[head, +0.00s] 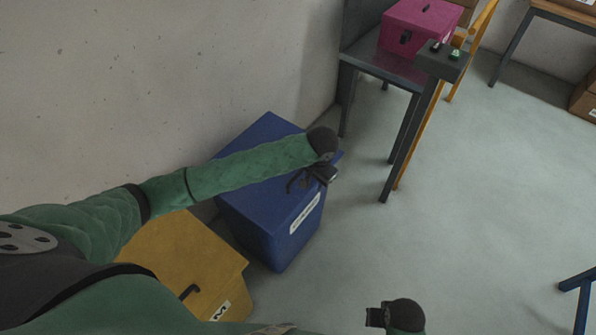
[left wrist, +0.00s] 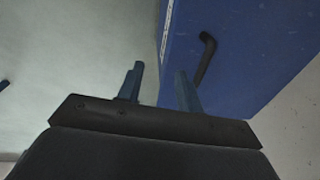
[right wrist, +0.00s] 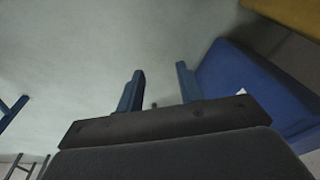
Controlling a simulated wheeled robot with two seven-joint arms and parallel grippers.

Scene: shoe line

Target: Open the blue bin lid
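The blue bin (head: 270,225) stands on the floor against the wall, with a white label on its front. Its lid (head: 265,130) is shut and partly hidden behind my left arm. A dark handle (left wrist: 205,55) on the lid shows in the left wrist view. My left gripper (head: 300,182) is over the lid near its front edge, fingers apart and empty; in the left wrist view its fingers (left wrist: 158,82) are beside the handle, not around it. My right gripper (head: 374,317) is low at the front, open and empty, with its fingers (right wrist: 158,85) above bare floor.
A yellow bin (head: 185,255) with a dark handle stands directly left of the blue bin. A dark table (head: 385,68) with a pink box (head: 415,28) stands behind. Blue metal legs (head: 580,285) are at far right. The floor at right is open.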

